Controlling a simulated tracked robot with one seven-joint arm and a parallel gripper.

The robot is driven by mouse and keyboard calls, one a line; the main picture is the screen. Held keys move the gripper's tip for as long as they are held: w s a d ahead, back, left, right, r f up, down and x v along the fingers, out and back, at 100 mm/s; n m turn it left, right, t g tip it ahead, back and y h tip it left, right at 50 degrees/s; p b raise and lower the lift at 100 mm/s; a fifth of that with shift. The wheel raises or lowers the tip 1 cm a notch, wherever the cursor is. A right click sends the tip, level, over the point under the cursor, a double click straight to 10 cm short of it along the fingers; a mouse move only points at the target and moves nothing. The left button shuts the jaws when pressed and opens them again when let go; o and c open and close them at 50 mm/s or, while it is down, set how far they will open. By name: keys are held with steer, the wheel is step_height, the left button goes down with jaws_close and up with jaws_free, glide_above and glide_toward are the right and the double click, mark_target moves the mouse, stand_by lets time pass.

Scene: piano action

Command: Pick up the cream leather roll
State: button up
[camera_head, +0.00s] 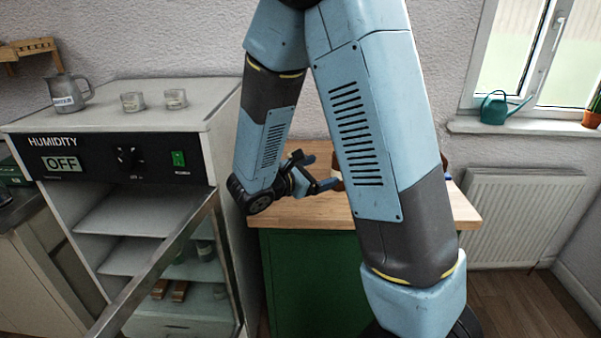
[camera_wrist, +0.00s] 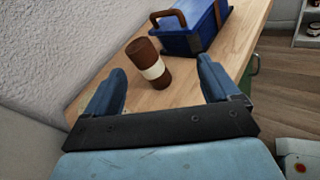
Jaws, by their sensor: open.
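A brown cylinder with a cream band (camera_wrist: 149,62) stands on the wooden worktop in the wrist view, ahead of my gripper (camera_wrist: 161,66) and between the lines of its two fingers. It is the only roll-like thing I see; I cannot tell whether it is the cream leather roll. My gripper is open and empty, with a gap between its fingertips and the cylinder. In the head view, my gripper (camera_head: 324,171) is over the worktop, and a brown piece beside it is mostly hidden behind my arm.
A blue toolbox (camera_wrist: 192,38) with a brown handle stands behind and right of the cylinder. The wooden worktop (camera_head: 310,212) tops a green cabinet (camera_head: 305,280). At left, the humidity cabinet (camera_head: 100,160) has its glass door open. A wall runs along the worktop's back.

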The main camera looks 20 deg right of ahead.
steer(key=w+a+f+n+t+y, duration=0.1)
steer(key=w+a+f+n+t, duration=0.1)
steer(key=a, duration=0.1)
steer(key=w+a+f+n+t+y, duration=0.1)
steer(key=a+f+n+t, duration=0.1)
steer(key=a+n, duration=0.1)
steer(key=w+a+f+n+t+y, duration=0.1)
steer(key=w+a+f+n+t, duration=0.1)
steer(key=a+f+n, duration=0.1)
steer(key=shift+w+t, duration=0.3)
steer(key=shift+w+f, duration=0.1)
steer(key=shift+w, duration=0.15)
steer(key=x, duration=1.3)
steer(key=shift+w, duration=0.15)
steer(key=shift+c, duration=0.3)
steer(key=c, duration=1.1)
